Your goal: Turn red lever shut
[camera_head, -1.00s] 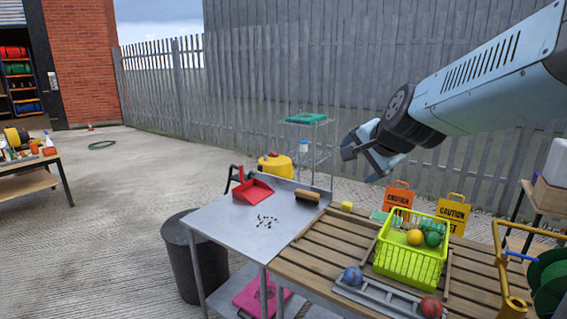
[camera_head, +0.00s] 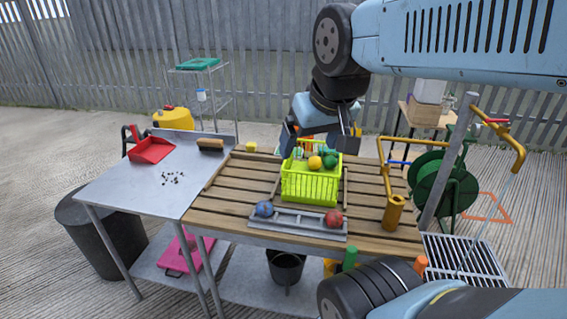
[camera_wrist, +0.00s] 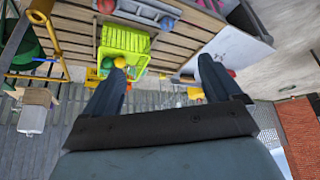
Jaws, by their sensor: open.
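The red lever (camera_head: 497,121) is a small red handle on a yellow tap (camera_head: 513,146), fixed to a slanting grey post (camera_head: 447,160) at the right of the head view. A thin stream or line runs down from the tap's spout towards the grate. My gripper (camera_head: 321,150) is open and empty, pointing down behind the green basket, well left of the lever. In the wrist view my gripper's fingers (camera_wrist: 160,68) are wide apart with nothing held. I cannot make out the red lever in the wrist view.
A lime-green basket (camera_head: 310,186) with balls stands on the slatted table (camera_head: 228,205). A yellow pipe with a blue handle (camera_head: 399,162) stands between gripper and post. A green hose reel (camera_head: 428,180) is behind the post; a floor grate (camera_head: 464,258) lies below.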

